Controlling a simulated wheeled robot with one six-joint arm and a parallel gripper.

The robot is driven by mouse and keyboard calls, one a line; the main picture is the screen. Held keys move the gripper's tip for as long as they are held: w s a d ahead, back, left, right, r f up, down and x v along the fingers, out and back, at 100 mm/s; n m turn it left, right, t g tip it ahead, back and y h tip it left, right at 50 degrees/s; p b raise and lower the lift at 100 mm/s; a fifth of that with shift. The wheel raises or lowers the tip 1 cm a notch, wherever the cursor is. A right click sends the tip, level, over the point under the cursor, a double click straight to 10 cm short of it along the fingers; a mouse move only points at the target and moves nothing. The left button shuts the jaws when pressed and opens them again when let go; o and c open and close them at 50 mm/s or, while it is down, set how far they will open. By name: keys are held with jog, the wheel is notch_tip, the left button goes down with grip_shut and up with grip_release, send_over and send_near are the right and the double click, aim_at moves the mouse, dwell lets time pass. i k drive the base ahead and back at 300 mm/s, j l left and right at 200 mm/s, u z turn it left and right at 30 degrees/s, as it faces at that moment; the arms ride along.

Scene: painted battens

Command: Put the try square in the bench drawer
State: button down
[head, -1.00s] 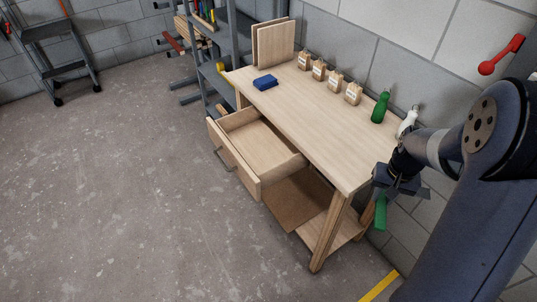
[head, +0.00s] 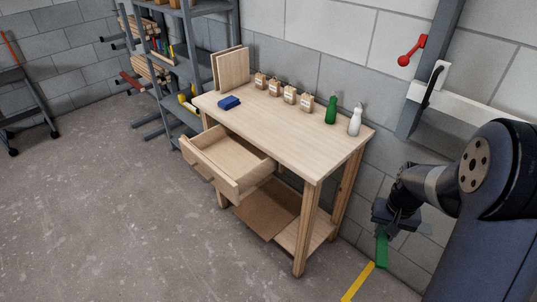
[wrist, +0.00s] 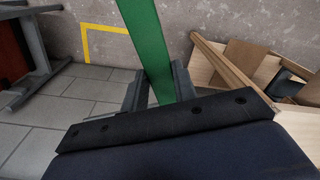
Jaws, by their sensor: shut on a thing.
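My gripper (head: 386,225) is shut on a green flat bar, which I take to be the try square (head: 382,250). It hangs down below the jaws, to the right of the bench and clear of it. In the wrist view the green bar (wrist: 152,45) runs between the two fingers; the rest of the tool is hidden or out of frame. The bench drawer (head: 212,177) is pulled open at the bench's left front, and its visible inside is empty.
The workbench (head: 280,125) carries a blue block (head: 229,103), boards, several paper bags, a green bottle (head: 331,114) and a white bottle (head: 355,122). A lower shelf (head: 265,207) is beneath. Grey shelving (head: 180,60) stands at left. Floor before the drawer is clear.

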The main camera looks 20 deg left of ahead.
aim_at(229, 166)
jog(key=z, duration=1.55)
jog(key=j+z, duration=0.2)
jog(key=z, duration=0.15)
jog(key=k+j+z, duration=0.15)
jog(key=z, duration=0.25)
jog(key=k+j+z, duration=0.1)
jog(key=j+z, duration=0.25)
jog(key=k+j, duration=0.9)
jog(key=j, duration=0.15)
jog(key=k+j, duration=0.85)
jog(key=j, duration=0.15)
jog(key=k+j, duration=0.9)
jog(key=j, duration=0.15)
